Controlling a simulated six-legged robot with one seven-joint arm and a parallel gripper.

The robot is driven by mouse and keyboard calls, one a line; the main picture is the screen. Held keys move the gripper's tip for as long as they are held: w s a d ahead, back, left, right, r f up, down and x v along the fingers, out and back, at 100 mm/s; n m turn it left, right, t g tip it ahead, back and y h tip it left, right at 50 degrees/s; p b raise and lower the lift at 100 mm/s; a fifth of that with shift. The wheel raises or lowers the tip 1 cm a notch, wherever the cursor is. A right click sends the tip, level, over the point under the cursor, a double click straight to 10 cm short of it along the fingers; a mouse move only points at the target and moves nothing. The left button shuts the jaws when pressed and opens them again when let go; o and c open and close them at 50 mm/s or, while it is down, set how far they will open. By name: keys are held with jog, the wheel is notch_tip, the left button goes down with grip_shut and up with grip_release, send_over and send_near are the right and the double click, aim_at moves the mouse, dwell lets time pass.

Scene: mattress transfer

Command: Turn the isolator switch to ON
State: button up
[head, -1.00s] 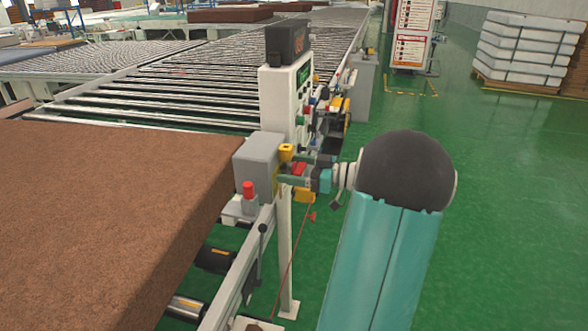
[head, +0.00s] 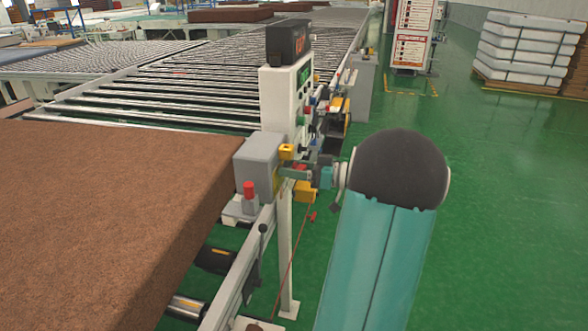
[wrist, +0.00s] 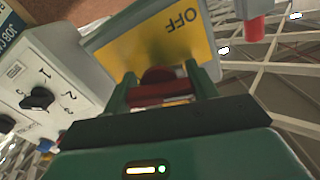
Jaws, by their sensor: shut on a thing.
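The isolator switch is a grey box (head: 256,160) with a yellow front plate, at the near corner of the conveyor in the head view. In the wrist view its yellow plate (wrist: 165,42) fills the upper middle, with the word OFF tilted and upside down. My gripper (wrist: 166,80) has its two green fingers on either side of the red switch handle (wrist: 158,92) and is shut on it. In the head view my gripper (head: 292,172) meets the box front from the right. The handle's exact angle and any ON mark are hidden by the fingers.
A white control panel (head: 275,95) on a post stands just behind the switch; its black knob (wrist: 38,98) is close in the wrist view. A red button (head: 249,190) sits by the box. A brown mattress (head: 100,200) lies left.

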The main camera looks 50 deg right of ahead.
jog(key=shift+m, duration=2.3)
jog(key=o, duration=1)
jog(key=shift+s, duration=0.1)
jog(key=v, duration=1.3)
jog(key=shift+s+d, duration=0.2)
jog(key=shift+s, duration=0.05)
